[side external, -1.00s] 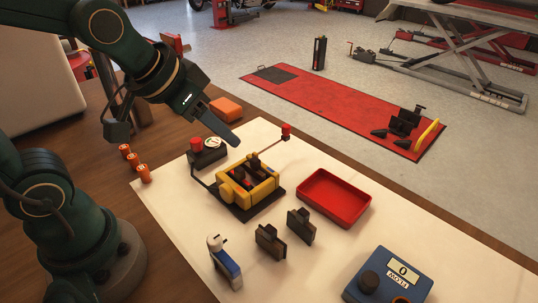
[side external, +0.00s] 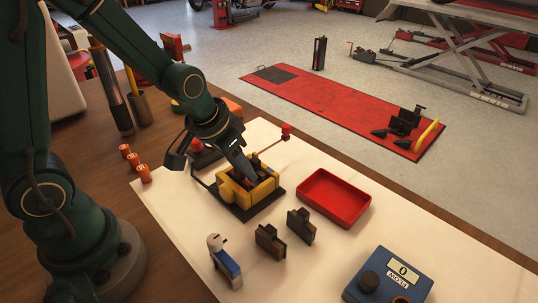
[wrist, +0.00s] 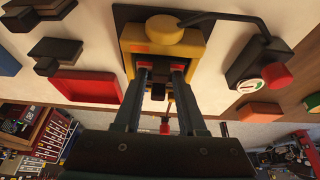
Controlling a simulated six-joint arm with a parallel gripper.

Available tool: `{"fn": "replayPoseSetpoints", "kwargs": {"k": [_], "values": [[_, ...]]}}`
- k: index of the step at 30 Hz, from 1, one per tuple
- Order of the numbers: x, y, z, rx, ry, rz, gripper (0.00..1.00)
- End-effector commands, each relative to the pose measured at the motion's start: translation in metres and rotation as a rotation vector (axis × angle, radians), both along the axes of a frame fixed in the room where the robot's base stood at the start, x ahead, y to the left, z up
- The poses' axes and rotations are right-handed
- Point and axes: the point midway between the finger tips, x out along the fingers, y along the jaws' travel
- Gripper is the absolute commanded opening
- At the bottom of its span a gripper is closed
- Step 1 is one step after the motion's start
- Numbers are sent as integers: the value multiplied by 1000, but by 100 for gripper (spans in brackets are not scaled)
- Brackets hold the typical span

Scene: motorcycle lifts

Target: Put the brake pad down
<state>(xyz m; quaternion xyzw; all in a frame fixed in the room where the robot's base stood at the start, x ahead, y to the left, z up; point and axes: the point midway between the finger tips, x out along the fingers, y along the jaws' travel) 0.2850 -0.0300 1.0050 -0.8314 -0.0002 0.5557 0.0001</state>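My gripper (side external: 249,180) reaches down into the yellow caliper-like fixture (side external: 263,191) on its dark base plate. In the wrist view its two fingers (wrist: 160,72) are apart, with their tips inside the yellow frame (wrist: 187,35) near two red parts. A dark block (wrist: 158,91) shows between the fingers; I cannot tell if it is a brake pad or part of the fixture, and I see no finger touching it. Two dark brown brake pads (side external: 270,241) (side external: 301,225) stand upright on the white mat in front of the fixture.
An empty red tray (side external: 334,198) lies right of the fixture. A red-tipped lever (side external: 286,130) sticks out behind the fixture. Bare mat lies between the pads and gauge box.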

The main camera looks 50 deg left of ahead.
Motion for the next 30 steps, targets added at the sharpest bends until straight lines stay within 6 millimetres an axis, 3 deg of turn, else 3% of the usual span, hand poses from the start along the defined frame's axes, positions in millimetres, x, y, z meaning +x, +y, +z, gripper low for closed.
{"fn": "replayPoseSetpoints", "kwargs": {"k": [11,14,15,30], "values": [[2,0,-5,1,0,-1,40],[2,0,-4,1,0,-1,6],[2,0,-4,1,0,-1,0],[2,0,-4,1,-1,0,0]]}}
